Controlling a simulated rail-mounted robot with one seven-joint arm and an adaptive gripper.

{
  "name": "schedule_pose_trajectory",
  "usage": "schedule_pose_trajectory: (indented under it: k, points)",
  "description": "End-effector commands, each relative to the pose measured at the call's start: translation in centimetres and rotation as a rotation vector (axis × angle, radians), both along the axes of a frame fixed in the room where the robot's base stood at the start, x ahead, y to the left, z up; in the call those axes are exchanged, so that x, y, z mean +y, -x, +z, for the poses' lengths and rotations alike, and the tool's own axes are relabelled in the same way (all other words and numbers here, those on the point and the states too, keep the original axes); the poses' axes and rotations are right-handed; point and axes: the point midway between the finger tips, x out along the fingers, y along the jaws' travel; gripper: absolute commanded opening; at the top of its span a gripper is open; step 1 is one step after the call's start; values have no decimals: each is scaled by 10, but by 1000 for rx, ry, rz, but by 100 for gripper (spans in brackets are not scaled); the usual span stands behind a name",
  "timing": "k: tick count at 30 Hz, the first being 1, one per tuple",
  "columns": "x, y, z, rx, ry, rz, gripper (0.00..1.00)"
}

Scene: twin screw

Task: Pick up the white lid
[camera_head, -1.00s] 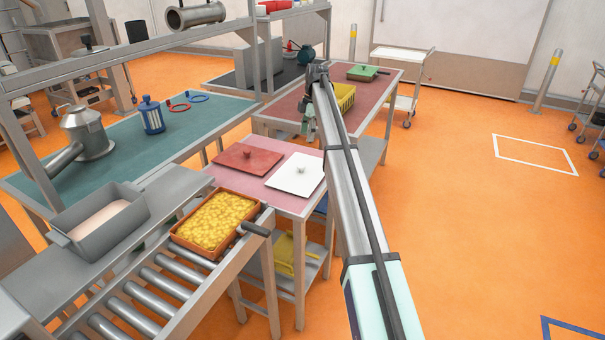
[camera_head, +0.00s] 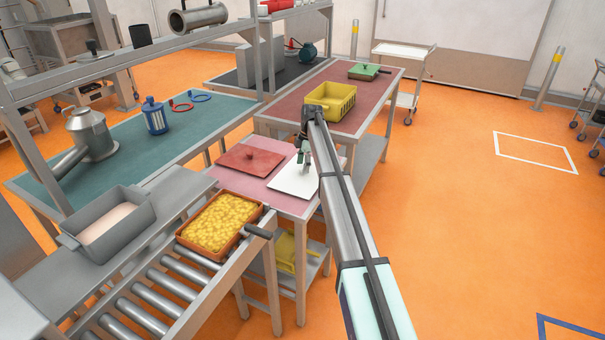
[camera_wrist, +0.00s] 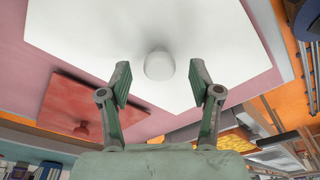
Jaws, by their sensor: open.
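The white lid (camera_head: 290,181) lies flat on the pink table, to the right of the red lid, in the head view. In the wrist view the white lid (camera_wrist: 215,30) fills the upper middle, with its round white knob (camera_wrist: 159,65) near its centre. My gripper (camera_head: 304,158) is over the white lid in the head view, and my arm covers the lid's right side. In the wrist view my gripper (camera_wrist: 160,80) is open and empty. Its two green fingers stand on either side of the knob, which lies between and slightly beyond the fingertips.
The red lid (camera_head: 250,160) with a knob lies left of the white lid, and also shows in the wrist view (camera_wrist: 85,110). An orange tray of yellow pieces (camera_head: 256,213) sits at the roller conveyor. A yellow crate (camera_head: 345,98) stands on the table behind.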

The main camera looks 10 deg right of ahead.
Motion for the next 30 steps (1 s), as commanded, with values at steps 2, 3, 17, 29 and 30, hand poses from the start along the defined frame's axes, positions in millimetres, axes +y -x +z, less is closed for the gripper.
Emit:
schedule_pose_trajectory:
  k: [2, 3, 17, 29, 30]
  points:
    - [1, 1, -9, 2, 0, 0, 63]
    - [2, 1, -13, 2, 0, 0, 63]
    - [3, 0, -19, 0, 0, 0, 0]
    - [3, 0, -18, 0, 0, 0, 0]
    - [3, 0, -16, 0, 0, 0, 0]
